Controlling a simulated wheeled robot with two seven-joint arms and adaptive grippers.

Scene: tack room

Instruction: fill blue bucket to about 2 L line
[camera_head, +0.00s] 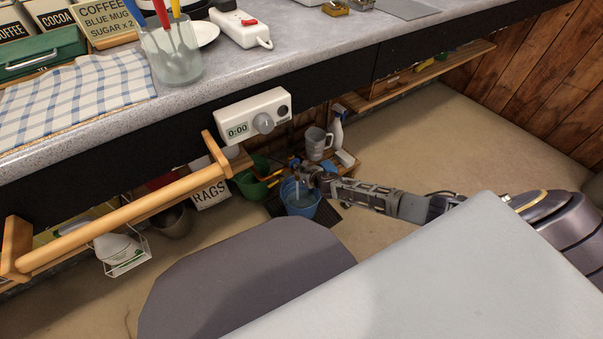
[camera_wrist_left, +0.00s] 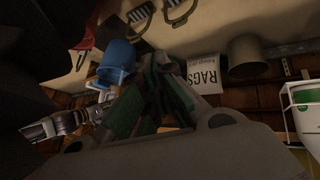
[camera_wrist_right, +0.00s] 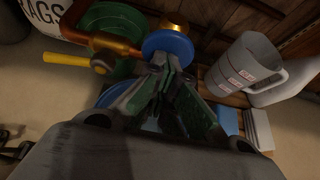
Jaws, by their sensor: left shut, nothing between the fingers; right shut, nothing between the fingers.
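The blue bucket (camera_head: 301,203) stands on a dark grate on the floor below the counter. Its inside looks pale blue; I cannot read a line or a water level. It shows as a blue bucket in the left wrist view (camera_wrist_left: 118,56) and is mostly hidden behind the fingers in the right wrist view. My right gripper (camera_head: 303,172) is shut and empty above the bucket. In the right wrist view its fingertips (camera_wrist_right: 164,68) are at a round blue knob (camera_wrist_right: 168,46) beside brass fittings; contact is unclear. My left gripper (camera_wrist_left: 160,64) is shut and empty, outside the head view.
A green bucket (camera_head: 252,182) is left of the blue one. A grey measuring jug (camera_head: 317,144) and a spray bottle (camera_head: 337,130) stand behind. A wooden rail (camera_head: 120,218) and a timer (camera_head: 253,116) front the counter. The floor at right is clear.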

